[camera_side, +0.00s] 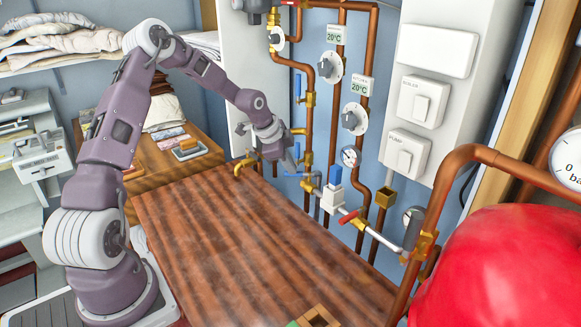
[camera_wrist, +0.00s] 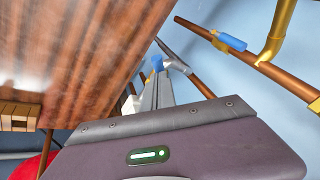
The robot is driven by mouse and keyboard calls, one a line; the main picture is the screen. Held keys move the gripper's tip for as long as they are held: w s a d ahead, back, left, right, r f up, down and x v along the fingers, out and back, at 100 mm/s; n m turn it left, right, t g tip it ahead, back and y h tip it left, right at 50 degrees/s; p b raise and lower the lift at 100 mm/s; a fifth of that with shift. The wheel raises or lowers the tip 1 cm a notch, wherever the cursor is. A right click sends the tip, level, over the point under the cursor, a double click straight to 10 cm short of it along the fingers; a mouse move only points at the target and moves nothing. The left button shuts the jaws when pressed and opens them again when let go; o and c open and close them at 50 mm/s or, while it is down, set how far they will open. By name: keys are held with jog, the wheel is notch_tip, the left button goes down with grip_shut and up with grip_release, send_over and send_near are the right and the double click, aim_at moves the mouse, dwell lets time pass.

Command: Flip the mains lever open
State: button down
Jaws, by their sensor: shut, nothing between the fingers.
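Several small valve levers sit on the copper pipes, and no readable label marks one as the mains lever. Another blue lever (camera_side: 297,86) stands upright higher up, and a red lever (camera_side: 348,217) is on the low cross pipe. My gripper (camera_side: 293,167) is shut and empty, pointing down at the pipes. In the wrist view, my fingers (camera_wrist: 157,88) point towards a small blue part (camera_wrist: 157,63); contact cannot be told. A blue lever (camera_wrist: 232,41) lies along a pipe.
A wooden table (camera_side: 230,230) fills the middle and is mostly clear. A white box with boiler and pump switches (camera_side: 411,155) hangs right of the pipes. A large red tank (camera_side: 500,270) stands front right. Dials (camera_side: 353,118) stick out from the pipes.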

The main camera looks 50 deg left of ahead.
jog(key=shift+w+a, duration=0.45)
jog(key=shift+a, duration=0.3)
jog(key=shift+w+a, duration=0.5)
jog(key=shift+w, duration=0.2)
dwell(0.8)
jog(key=shift+w+d, duration=0.4)
jog(key=shift+d, duration=0.35)
jog(key=s+a+v, duration=0.1)
jog(key=v, duration=1.2)
jog(key=shift+a+f, duration=0.25)
jog(key=shift+a, duration=0.05)
